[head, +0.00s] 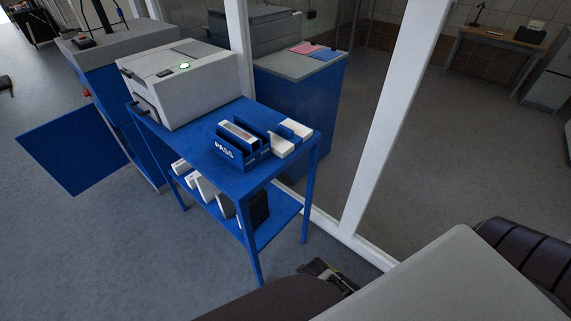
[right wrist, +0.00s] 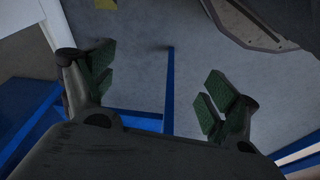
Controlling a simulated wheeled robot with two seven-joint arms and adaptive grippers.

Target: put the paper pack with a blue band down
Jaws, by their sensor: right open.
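A white block with blue across its middle (head: 283,146) sits at the right end of the blue table's top, beside the tray marked PASS. It looks like the paper pack with a blue band, but I cannot tell the band from a tray divider at this size. My right gripper (right wrist: 160,88) is open, with green pads apart and nothing between them. In the head view, part of it shows low beside the table, mostly hidden by my arm. My left gripper is not in view.
The blue table (head: 205,153) carries a white printer-like machine (head: 180,78) and a blue PASS tray (head: 228,155). White and dark items stand on its lower shelf (head: 265,229). A white window frame (head: 385,120) rises close behind. Open floor lies to the left.

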